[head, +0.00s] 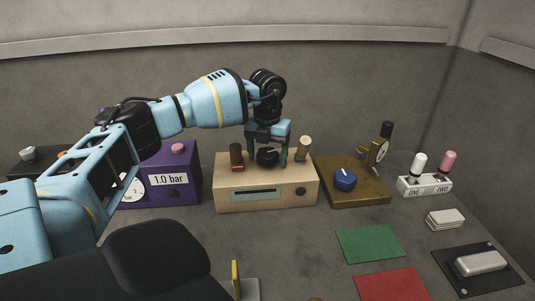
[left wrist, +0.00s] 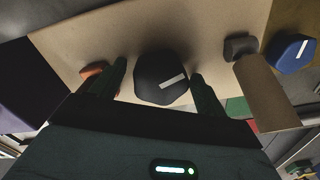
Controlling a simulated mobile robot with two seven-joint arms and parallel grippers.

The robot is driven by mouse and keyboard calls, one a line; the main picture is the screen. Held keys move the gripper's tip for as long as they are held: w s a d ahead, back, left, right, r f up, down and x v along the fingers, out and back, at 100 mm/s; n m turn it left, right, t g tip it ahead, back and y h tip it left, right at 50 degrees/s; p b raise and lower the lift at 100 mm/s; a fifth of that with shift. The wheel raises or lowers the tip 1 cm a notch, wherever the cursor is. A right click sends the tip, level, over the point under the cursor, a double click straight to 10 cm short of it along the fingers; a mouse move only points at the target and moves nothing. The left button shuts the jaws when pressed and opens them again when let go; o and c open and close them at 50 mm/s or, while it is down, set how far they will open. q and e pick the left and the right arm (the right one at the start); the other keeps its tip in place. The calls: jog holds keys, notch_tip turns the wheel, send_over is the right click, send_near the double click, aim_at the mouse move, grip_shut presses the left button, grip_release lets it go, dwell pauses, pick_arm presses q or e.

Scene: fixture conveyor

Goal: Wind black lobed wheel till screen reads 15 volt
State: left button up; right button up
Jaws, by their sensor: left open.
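The black lobed wheel (head: 268,157) sits on top of the beige box (head: 220,190), between a brown knob and a tan post. In the left wrist view the wheel (left wrist: 160,80) shows a white pointer mark. The screen (head: 255,195) is a greenish strip on the box's front; I cannot read a value on it. My left gripper (head: 269,158) points down over the wheel. Its fingers stand open on either side of the wheel; in the left wrist view (left wrist: 158,80) small gaps seem to show beside it. My right gripper is not in view.
The brown knob (head: 236,156) and tan post (head: 303,148) stand close beside the gripper. A purple box (head: 180,185) reading 1.0 bar is left; a brown box with a blue knob (head: 345,179) is right. Green (head: 370,244) and red (head: 391,285) mats lie in front.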

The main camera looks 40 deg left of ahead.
pick_arm(q)
jog(key=shift+c, duration=0.2)
jog(key=c, duration=0.7)
jog(key=shift+c, duration=1.2)
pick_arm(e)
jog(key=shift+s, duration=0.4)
pick_arm(q)
jog(key=shift+r, duration=0.1)
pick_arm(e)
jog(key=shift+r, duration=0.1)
